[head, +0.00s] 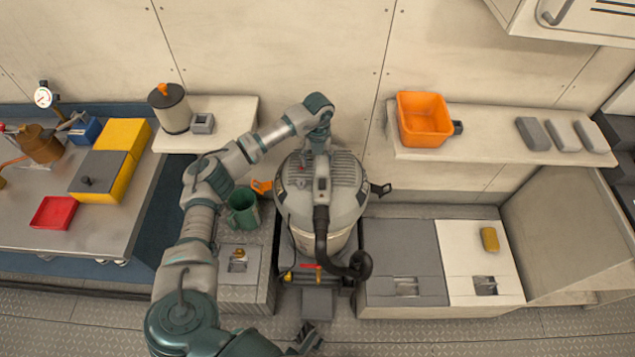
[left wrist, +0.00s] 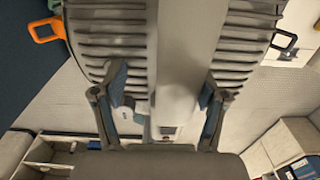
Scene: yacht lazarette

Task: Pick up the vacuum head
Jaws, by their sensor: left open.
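The vacuum head (head: 345,180) is the rounded grey ribbed top of the canister vacuum in the middle of the head view. Its ribbed surface and pale central handle bar (left wrist: 183,55) fill the upper left wrist view. My left gripper (head: 319,150) is over the top of the head. In the left wrist view its open fingers (left wrist: 164,85) stand on either side of the bar, with gaps beside it. An orange latch (head: 262,187) sticks out on the left and a dark latch (head: 381,189) on the right. My right gripper (head: 305,339) shows only partly at the bottom edge.
A black hose (head: 322,235) hangs down the vacuum's front. A steel worktop (head: 105,225) is at the left.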

